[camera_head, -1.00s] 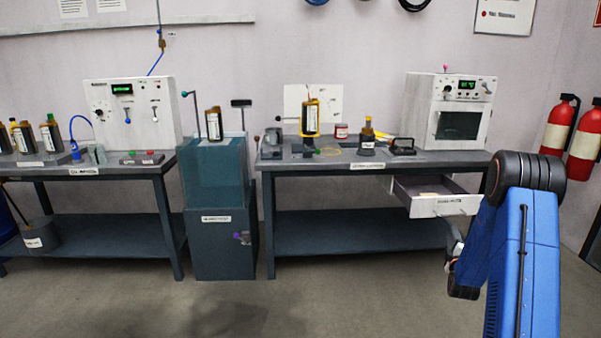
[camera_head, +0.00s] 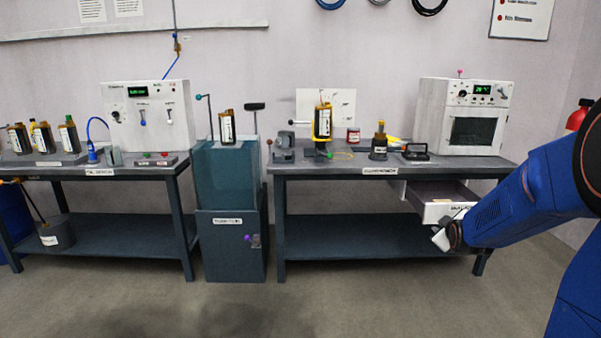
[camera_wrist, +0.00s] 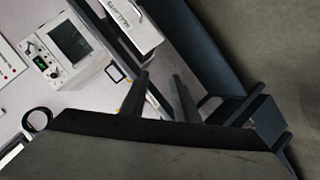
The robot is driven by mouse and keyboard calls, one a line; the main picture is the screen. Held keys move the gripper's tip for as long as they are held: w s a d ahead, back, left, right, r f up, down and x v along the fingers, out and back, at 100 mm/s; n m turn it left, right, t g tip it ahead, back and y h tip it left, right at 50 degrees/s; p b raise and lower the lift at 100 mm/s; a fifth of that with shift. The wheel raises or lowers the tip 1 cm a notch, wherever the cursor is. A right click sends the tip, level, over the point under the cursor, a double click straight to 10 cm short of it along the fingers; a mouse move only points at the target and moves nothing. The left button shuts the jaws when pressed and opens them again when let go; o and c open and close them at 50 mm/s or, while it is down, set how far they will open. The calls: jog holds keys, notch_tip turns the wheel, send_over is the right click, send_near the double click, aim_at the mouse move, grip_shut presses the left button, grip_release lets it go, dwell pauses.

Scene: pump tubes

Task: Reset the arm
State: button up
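My gripper (camera_head: 445,236) is at the lower right in the head view, in front of the open drawer (camera_head: 436,211) under the right bench (camera_head: 330,168). In the wrist view, the two fingers of my gripper (camera_wrist: 161,76) stand apart with nothing seen between them. My blue arm reaches in from the right edge of the head view. The drawer front also shows in the wrist view (camera_wrist: 130,28), just beyond the fingers. I cannot tell from the head view how far the gripper is from the drawer.
A teal cabinet (camera_head: 226,178) stands between the two benches. A red extinguisher (camera_head: 578,116) is partly hidden behind my arm. The floor in front is clear.

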jog(key=s+a+r+m+g+y, duration=0.1)
jog(key=s+a+r+m+g, duration=0.1)
jog(key=s+a, duration=0.6)
jog(key=s+a+r+m+g+y, duration=0.1)
jog(key=s+a+r+g, duration=0.15)
jog(key=s, duration=0.95)
jog(key=s+a+f+m+g, duration=0.1)
jog(key=s+a, duration=0.1)
jog(key=s, duration=0.6)
jog(key=s+a+f+m+g, duration=0.1)
jog(key=s+a, duration=0.1)
jog(key=s, duration=0.6)
jog(key=s+a+f+m+g+y, duration=0.1)
jog(key=s+a, duration=0.2)
jog(key=s, duration=0.5)
jog(key=shift+m, duration=0.4)
